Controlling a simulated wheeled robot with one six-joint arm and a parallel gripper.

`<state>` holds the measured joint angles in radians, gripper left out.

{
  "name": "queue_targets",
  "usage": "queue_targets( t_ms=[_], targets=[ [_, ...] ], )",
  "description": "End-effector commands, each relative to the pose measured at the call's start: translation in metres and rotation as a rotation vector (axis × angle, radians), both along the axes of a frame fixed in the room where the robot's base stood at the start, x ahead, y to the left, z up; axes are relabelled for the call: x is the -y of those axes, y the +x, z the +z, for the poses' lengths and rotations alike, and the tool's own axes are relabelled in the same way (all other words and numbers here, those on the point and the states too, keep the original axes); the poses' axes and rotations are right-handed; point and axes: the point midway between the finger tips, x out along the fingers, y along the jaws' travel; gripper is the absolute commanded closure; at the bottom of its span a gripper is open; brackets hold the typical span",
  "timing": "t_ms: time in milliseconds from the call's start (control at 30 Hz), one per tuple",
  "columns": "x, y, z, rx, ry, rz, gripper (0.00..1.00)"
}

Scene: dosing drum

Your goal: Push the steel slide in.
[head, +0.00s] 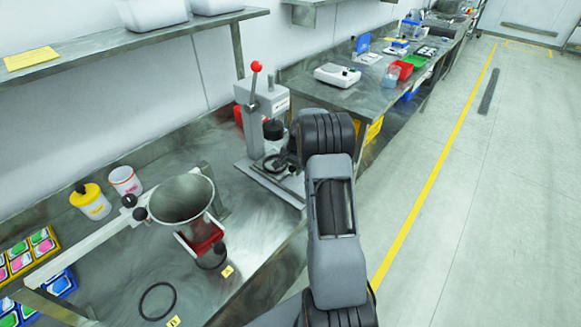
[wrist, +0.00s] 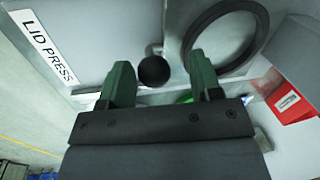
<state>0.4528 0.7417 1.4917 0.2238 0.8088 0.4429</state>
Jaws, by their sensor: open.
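The grey lid press (head: 265,105) stands on the steel bench, with a red-knobbed lever at its top. The steel slide (head: 277,182) lies low at its base, partly hidden by my arm. In the wrist view, a pale plate that looks like the slide (wrist: 178,42) carries a black ring, and a round black knob (wrist: 153,71) shows beside it. My gripper (wrist: 161,76) is open, with its two green fingers on either side of the knob as seen from the wrist. I cannot tell whether they touch it. My arm hides the gripper in the head view.
A steel funnel (head: 181,198) with a red part below stands left of the press. A black ring (head: 157,301), a yellow jar (head: 90,201) and a white jar (head: 125,181) are on the bench. A red box (wrist: 290,101) shows at the right of the wrist view.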

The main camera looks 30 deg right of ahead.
Motion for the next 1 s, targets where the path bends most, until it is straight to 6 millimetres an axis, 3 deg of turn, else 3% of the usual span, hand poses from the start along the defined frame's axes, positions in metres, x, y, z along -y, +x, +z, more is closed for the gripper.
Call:
queue_targets(
  t_ms=[267, 700, 1000],
  targets=[
    [0.003, -0.003, 0.011, -0.001, 0.0, -0.002, 0.42],
    [0.01, -0.017, 0.094, 0.001, -0.002, 0.0, 0.42],
    [0.013, -0.023, 0.129, 0.0, -0.001, 0.0, 0.42]
  ],
)
